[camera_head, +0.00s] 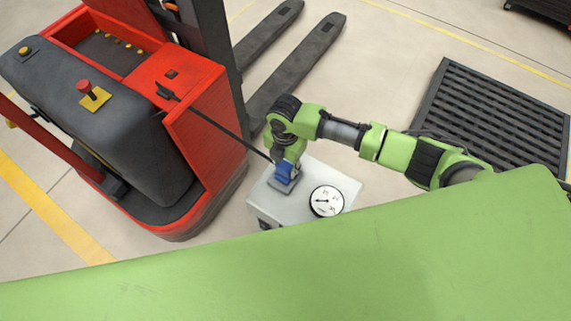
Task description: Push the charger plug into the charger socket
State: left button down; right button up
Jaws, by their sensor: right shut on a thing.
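My right gripper (283,160) reaches down over the light grey charger box and is shut on the blue charger plug (285,173). A dark cable (225,131) runs taut from the red truck to the plug. Under the plug, on top of the box (300,212), is the grey charger socket (282,186). The plug's lower end is at the socket, but I cannot tell how far it sits in it. My left gripper is not in view.
A red pallet truck (207,130) stands close on the left, with its forks (295,66) pointing to the upper right. A round white dial (326,201) is on the box. A dark slatted pallet (500,112) lies on the right. The floor between forks and pallet is clear.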

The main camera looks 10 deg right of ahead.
jog(key=shift+f, duration=0.4)
jog(key=o, duration=1.1)
jog(key=shift+r, duration=0.1)
notch_tip(320, 180, up, 12)
